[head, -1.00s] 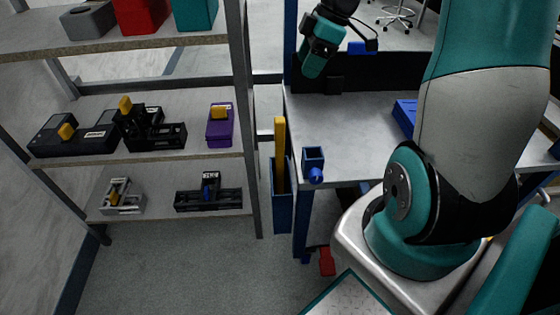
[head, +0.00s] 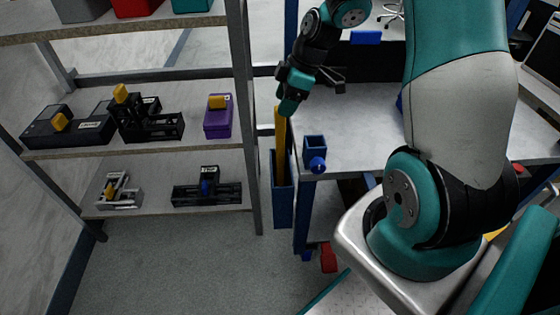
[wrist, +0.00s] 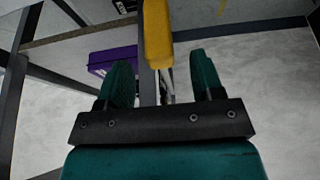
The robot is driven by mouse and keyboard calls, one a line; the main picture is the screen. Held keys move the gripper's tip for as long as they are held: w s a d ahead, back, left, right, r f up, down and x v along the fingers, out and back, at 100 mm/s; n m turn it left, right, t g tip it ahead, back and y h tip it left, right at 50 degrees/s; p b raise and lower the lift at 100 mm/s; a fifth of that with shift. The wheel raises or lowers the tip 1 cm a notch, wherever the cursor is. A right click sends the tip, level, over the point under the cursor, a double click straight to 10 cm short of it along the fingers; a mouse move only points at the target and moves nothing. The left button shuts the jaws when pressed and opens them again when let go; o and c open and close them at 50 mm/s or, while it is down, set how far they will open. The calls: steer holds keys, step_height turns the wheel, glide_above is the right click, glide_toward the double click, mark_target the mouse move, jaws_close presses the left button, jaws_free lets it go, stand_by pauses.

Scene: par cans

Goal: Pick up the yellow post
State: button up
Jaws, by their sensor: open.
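The yellow post (head: 280,139) stands upright in a tall blue holder (head: 283,205) at the left end of the workbench. In the head view my gripper (head: 287,108) is at the post's upper end and covers part of it. In the wrist view the yellow post (wrist: 158,35) shows ahead of the gap between my two teal fingers (wrist: 160,85), near the middle. The fingers are apart, with nothing gripped between them. Whether a finger touches the post cannot be told.
A shelf rack (head: 250,125) stands left of the post, holding black devices with yellow parts and a purple box (head: 218,118).

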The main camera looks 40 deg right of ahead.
steer(key=x, duration=0.2)
steer(key=shift+w+a+f, duration=0.1)
steer(key=shift+f, duration=0.15)
steer(key=c, duration=1)
steer(key=shift+o, duration=0.2)
steer(key=shift+r, duration=0.2)
